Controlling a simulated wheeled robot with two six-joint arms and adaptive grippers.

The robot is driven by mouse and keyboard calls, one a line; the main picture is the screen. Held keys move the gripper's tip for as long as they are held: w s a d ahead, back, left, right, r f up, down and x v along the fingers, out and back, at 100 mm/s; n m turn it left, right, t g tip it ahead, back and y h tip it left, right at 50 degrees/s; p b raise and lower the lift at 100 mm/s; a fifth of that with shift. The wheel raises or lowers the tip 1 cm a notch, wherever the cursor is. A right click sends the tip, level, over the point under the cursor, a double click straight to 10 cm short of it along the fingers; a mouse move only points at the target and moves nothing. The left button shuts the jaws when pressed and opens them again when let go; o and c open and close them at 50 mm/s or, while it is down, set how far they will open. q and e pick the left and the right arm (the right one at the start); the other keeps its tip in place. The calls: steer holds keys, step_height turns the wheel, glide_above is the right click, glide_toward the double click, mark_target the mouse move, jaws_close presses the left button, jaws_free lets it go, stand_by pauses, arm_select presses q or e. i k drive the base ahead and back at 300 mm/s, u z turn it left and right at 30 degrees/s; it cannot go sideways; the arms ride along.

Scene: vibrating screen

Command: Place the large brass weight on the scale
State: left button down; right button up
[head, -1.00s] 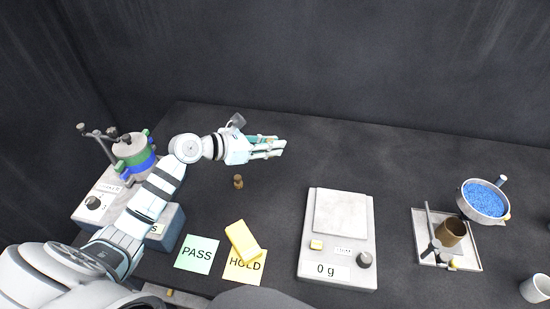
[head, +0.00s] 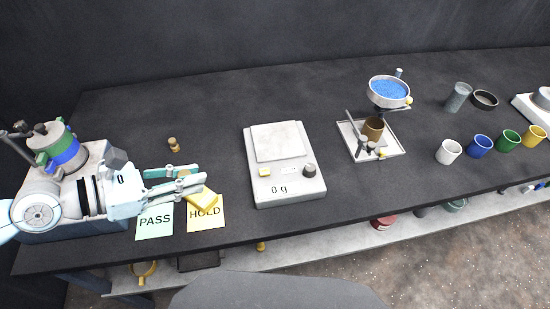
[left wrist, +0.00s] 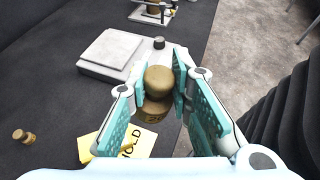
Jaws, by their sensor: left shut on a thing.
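My left gripper (head: 200,175) is shut on the large brass weight (left wrist: 157,92). In the left wrist view the weight, knobbed and gold-brown, sits between the teal finger pads. In the head view the fingers mostly hide it. The gripper is left of the scale (head: 300,198), over the area by the PASS and HOLD cards. The scale is pale, with a bare square pan (head: 278,142) and a display reading 0 g. A smaller brass weight (head: 173,144) stands on the table behind the gripper, and also shows in the left wrist view (left wrist: 24,136). My right gripper is not in view.
A yellow block (head: 203,199) lies on the HOLD card (head: 207,219), beside the PASS card (head: 154,222). A sieve of blue grains (head: 389,90) and a brown cup (head: 374,128) stand right of the scale. The table between gripper and scale is clear.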

mark_target(277, 140)
steer(key=k, duration=0.55)
steer(key=z, duration=1.9)
steer(key=i, duration=1.35)
steer(key=u, duration=2.25)
steer(key=i, duration=0.5)
steer(key=u, duration=0.05)
